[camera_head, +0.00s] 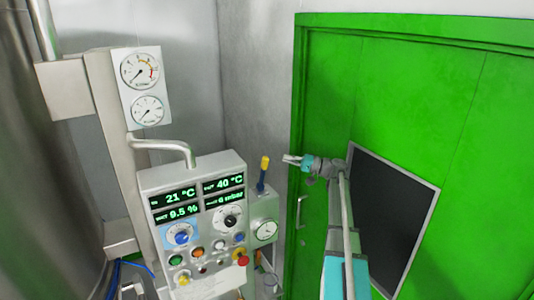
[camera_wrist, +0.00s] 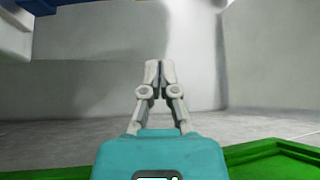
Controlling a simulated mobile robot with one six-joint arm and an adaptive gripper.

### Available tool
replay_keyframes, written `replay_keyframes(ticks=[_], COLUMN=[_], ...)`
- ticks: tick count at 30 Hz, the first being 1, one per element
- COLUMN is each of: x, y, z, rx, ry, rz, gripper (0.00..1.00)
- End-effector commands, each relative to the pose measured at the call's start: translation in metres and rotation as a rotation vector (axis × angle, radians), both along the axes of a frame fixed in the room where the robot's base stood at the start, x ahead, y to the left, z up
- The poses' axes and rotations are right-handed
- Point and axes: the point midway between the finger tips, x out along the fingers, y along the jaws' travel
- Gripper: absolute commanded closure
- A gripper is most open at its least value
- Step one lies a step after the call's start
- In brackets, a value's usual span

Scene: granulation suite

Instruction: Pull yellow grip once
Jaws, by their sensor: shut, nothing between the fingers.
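The yellow grip (camera_head: 265,162) tops a short blue shaft (camera_head: 261,182) that stands upright on a small grey box (camera_head: 264,212) beside the control panel. My gripper (camera_head: 287,158) is just right of the grip in the head view, pointing left at about its height. A small gap shows between them there. In the wrist view my gripper (camera_wrist: 159,68) has its fingertips together with nothing between them. A dark blue part (camera_wrist: 75,5) crosses the top left of that view; I cannot tell for sure whether it is the shaft.
The control panel (camera_head: 198,222) has displays, knobs, lamps and a red button (camera_head: 242,259). Two gauges (camera_head: 143,88) hang above it. A steel vessel (camera_head: 45,190) fills the left. A green door (camera_head: 400,80) with a dark window (camera_head: 388,222) stands behind my arm.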

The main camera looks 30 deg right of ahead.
Motion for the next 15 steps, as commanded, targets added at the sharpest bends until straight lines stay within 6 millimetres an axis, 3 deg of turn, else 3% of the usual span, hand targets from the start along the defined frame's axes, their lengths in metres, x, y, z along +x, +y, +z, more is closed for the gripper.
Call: replay_keyframes(ticks=[15], x=[0.0013], y=[0.0005], z=[0.0017], rx=[0.003], ry=[-0.003], rz=[-0.003], gripper=[1.00])
